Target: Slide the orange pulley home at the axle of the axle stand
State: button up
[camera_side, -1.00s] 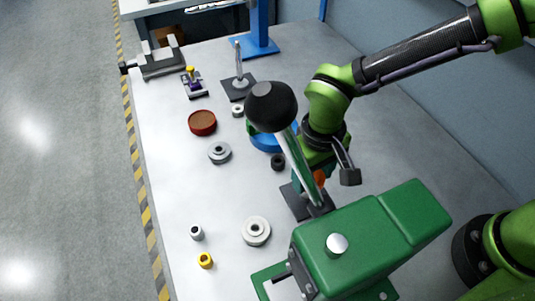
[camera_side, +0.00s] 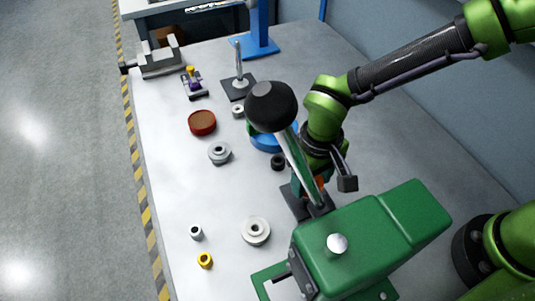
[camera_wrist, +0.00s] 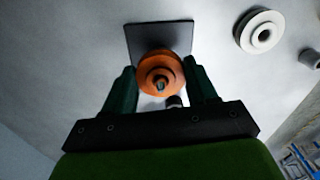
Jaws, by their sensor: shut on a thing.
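The orange pulley (camera_wrist: 163,73) is between the two fingers of my gripper (camera_wrist: 162,84) in the wrist view, and the fingers are shut on it. A greyish axle tip shows in the pulley's bore. The dark square base of the axle stand (camera_wrist: 180,37) lies behind the pulley. In the side view the stand's base (camera_side: 293,205) shows below my gripper, and a bit of the orange pulley (camera_side: 320,183) shows. The green press's lever hides much of the gripper and stand there. I cannot tell how far the pulley sits down the axle.
A green lever press (camera_side: 375,240) stands close in front, its black-knobbed lever crossing the view. A pale pulley (camera_side: 256,231), a grey pulley (camera_side: 219,153), a red round container (camera_side: 202,122) and another post stand (camera_side: 238,88) are on the table. The left middle is fairly clear.

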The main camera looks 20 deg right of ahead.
jog(key=shift+f, duration=0.6)
jog(key=shift+f, duration=0.15)
jog(key=shift+f, duration=0.35)
dwell(0.6)
jog(key=o, duration=1.2)
jog(key=shift+c, duration=0.2)
notch_tip(320, 180, up, 17)
jog(key=shift+f, duration=0.1)
